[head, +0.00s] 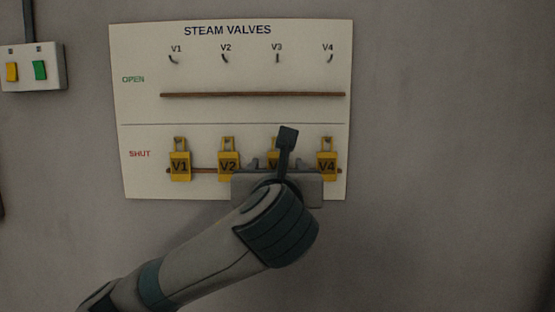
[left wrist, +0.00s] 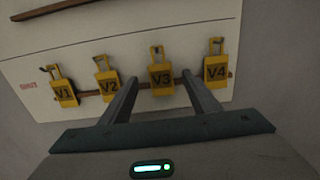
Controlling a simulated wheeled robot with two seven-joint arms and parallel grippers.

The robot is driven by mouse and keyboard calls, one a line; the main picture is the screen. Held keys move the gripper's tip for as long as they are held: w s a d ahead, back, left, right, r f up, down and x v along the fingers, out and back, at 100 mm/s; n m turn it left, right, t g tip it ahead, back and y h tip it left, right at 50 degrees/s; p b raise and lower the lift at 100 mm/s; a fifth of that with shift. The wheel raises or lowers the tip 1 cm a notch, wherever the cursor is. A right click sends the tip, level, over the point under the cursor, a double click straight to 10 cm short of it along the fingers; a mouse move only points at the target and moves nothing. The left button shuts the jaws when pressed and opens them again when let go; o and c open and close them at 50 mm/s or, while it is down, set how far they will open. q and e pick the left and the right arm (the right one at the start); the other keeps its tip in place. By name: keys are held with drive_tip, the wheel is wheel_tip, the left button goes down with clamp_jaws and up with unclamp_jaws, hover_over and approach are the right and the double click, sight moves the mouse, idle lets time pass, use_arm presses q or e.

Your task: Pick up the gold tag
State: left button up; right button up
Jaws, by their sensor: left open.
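Gold-yellow tags hang in the SHUT row of the STEAM VALVES board (head: 237,110): V1 (head: 180,165), V2 (head: 228,163), V3 (head: 272,158) and V4 (head: 327,165). They look alike in colour. My left gripper (head: 281,168) is in front of V3 and partly hides it in the head view. In the left wrist view, its open fingers (left wrist: 160,77) show on either side of the V3 tag (left wrist: 162,80), with nothing held. I cannot tell how far the fingertips are from the board. My right gripper is not in view.
The tags hang along a lower brown rail (head: 204,170). The upper OPEN rail (head: 250,95) is bare. V2 (left wrist: 107,84) and V4 (left wrist: 216,70) flank the fingers closely. A switch box (head: 50,68) with yellow and green buttons is at the upper left.

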sight(277, 160)
use_arm(q)
drive_tip(key=shift+w+r+p, duration=0.2)
drive_tip(key=shift+w+p, duration=0.55)
drive_tip(key=shift+w, duration=0.1)
drive_tip(key=shift+w+f+p, duration=0.2)
drive_tip(key=shift+w+p, duration=0.2)
drive_tip(key=shift+w, duration=0.6)
drive_tip(key=shift+c, duration=0.3)
drive_tip(key=c, duration=1)
